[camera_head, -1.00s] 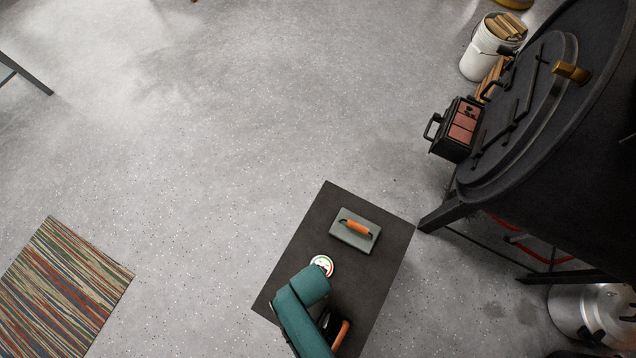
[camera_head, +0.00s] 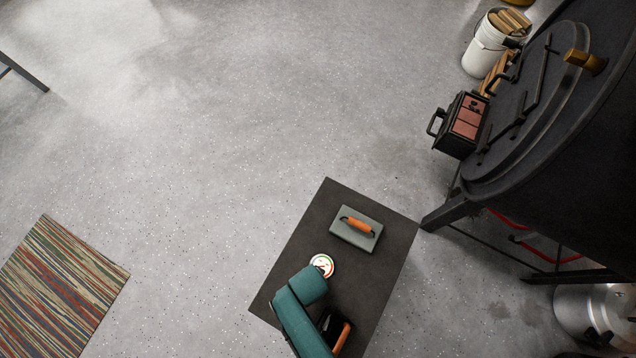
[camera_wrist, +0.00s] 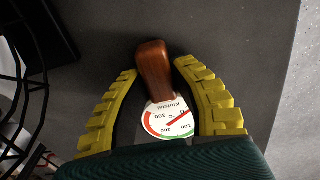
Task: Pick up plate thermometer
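The plate thermometer has a round white dial with a red and green scale (camera_head: 322,264). It lies on the dark board, just beyond the end of my teal arm. In the wrist view, the dial (camera_wrist: 168,118) sits between the yellow fingers, and a brown wooden handle (camera_wrist: 154,70) appears joined to it. My gripper (camera_wrist: 156,71) is open, with one finger on each side of the handle and gaps showing. The teal palm part hides the dial's lower edge. In the head view my arm hides the fingers.
A grey block with an orange handle (camera_head: 356,230) lies on the dark board (camera_head: 310,222) beyond the thermometer. Another orange-handled item (camera_head: 341,338) is beside my arm. The barrel stove (camera_head: 590,130) stands right, with a black box (camera_head: 462,125) by it. Open floor lies left.

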